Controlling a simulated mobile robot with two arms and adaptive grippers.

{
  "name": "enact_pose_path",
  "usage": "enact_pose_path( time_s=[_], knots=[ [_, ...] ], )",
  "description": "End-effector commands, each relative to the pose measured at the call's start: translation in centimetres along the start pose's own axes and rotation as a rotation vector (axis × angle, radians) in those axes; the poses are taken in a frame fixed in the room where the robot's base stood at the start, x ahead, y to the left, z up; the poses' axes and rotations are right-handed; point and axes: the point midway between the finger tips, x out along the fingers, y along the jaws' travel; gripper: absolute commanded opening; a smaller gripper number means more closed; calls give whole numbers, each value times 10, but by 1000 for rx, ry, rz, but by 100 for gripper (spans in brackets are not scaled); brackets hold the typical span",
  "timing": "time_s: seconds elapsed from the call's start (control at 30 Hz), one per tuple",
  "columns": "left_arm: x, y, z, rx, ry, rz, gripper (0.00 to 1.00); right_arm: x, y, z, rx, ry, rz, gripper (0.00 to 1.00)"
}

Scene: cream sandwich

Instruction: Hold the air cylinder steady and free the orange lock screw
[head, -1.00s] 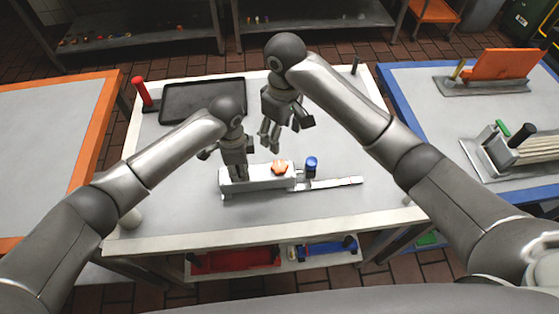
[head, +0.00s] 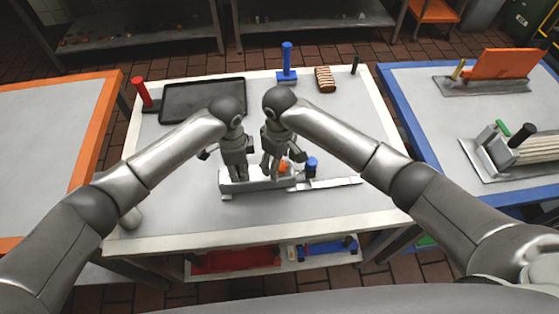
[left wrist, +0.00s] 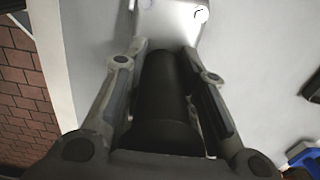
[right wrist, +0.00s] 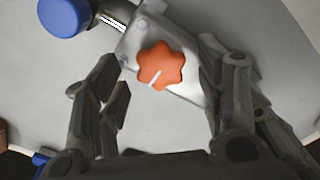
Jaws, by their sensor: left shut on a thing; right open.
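The silver device (head: 262,186) lies on the middle table. My left gripper (head: 236,178) is at its left end. In the left wrist view, the left gripper (left wrist: 165,60) is shut on the dark air cylinder (left wrist: 165,95). The orange lock screw (head: 283,167) sits on the device's right part, partly hidden by my right gripper (head: 273,175). In the right wrist view, the star-shaped orange screw (right wrist: 162,66) has a white mark pointing down-left. The open right gripper (right wrist: 160,75) has one finger to each side of it, with gaps; contact is not visible.
A blue knob (head: 311,164) stands right of the screw, above a flat silver bar (head: 335,182). The table's front right is clear.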

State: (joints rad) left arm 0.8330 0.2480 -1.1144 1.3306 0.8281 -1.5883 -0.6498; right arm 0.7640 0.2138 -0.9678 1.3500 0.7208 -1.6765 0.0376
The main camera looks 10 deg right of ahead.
Motion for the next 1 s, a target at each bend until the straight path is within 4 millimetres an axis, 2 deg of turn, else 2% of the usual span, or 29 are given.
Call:
enact_pose_path(
  time_s=[0.23,0.5,0.6,1.0],
  knots=[
    [0,-1,1,-2,-1,-2,0,0,0,0,-1,0,0,62],
    [0,-1,1,-1,-1,-2,0,0,0,0,0,0,0,27],
    [0,-1,1,-1,-1,-2,0,0,0,0,0,0,0,18],
    [0,-1,1,-1,-1,-2,0,0,0,0,-95,0,0,18]
  ],
)
